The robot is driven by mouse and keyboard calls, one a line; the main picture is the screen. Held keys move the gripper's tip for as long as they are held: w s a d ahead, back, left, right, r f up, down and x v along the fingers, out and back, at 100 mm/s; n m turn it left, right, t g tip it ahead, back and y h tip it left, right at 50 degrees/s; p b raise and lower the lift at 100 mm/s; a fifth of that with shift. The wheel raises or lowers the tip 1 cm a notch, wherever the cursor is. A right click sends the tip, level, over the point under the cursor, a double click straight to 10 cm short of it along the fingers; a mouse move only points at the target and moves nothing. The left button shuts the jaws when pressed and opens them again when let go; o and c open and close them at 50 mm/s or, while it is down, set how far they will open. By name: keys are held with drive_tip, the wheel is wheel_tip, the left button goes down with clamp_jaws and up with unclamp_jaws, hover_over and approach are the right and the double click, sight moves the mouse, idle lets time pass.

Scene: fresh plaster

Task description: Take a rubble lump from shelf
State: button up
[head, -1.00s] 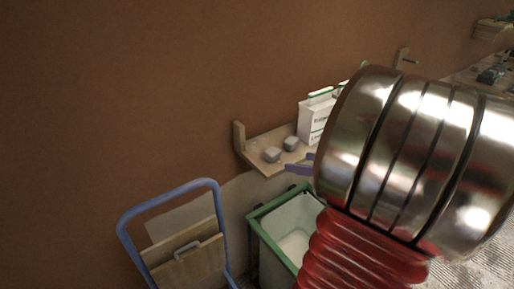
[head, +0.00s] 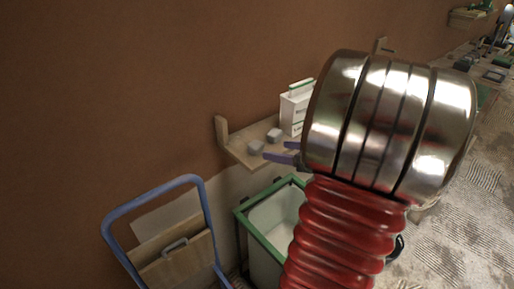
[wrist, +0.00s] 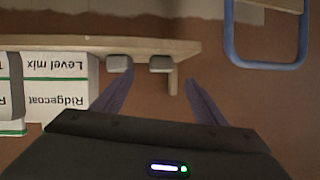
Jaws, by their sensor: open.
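Two grey rubble lumps sit on a wooden shelf (head: 238,152) on the brown wall. The nearer lump (head: 256,147) is close to the shelf's left end; the other lump (head: 274,135) sits beside the bags. My gripper (head: 275,150) is open and empty, its purple fingers at the shelf's front edge by the lumps. The wrist view looks upside down. There, one lump (wrist: 160,63) shows between the fingertips and the other lump (wrist: 118,63) is by the left fingertip. I cannot tell whether that finger touches it. My arm hides the shelf's right part.
White bags with green trim (head: 296,108) stand on the shelf right of the lumps. An upright bracket (head: 221,131) closes its left end. Below stand a green-rimmed bin (head: 250,232) and a blue-framed trolley (head: 106,222). Floor is open at right.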

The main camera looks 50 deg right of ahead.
sight(261, 148)
drive_tip(key=shift+x, duration=1.65)
drive_tip(key=shift+x, duration=2.65)
drive_tip(key=shift+a, duration=0.2)
drive_tip(key=c, duration=1.2)
